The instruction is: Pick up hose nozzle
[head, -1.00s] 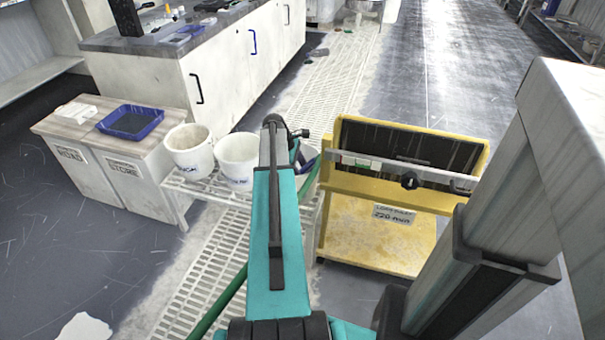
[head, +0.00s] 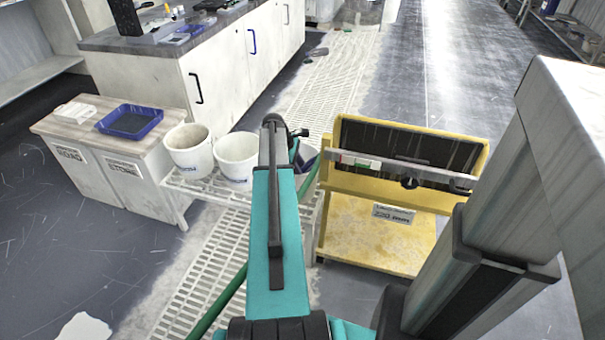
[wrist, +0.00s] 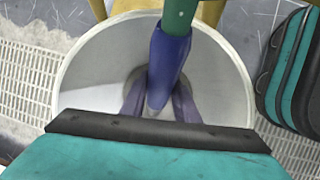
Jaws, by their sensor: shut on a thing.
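The hose nozzle (wrist: 168,65) is blue, on the end of a green hose (wrist: 180,14). In the wrist view it points down over the inside of a white bucket (wrist: 85,85). My gripper (wrist: 158,122) shows as a teal body with a dark front edge at the bottom of that view, shut on the nozzle. The fingertips' exact contact is hard to make out. In the head view my teal arm hides the gripper; the green hose (head: 228,300) shows beside the arm.
Two white buckets (head: 190,150) (head: 236,158) stand on a white slatted rack (head: 205,188), left of my arm. A yellow stand (head: 375,230) is close on the right. A cabinet with a blue tray (head: 131,122) is at left. The grated floor strip (head: 330,75) beyond is mostly open.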

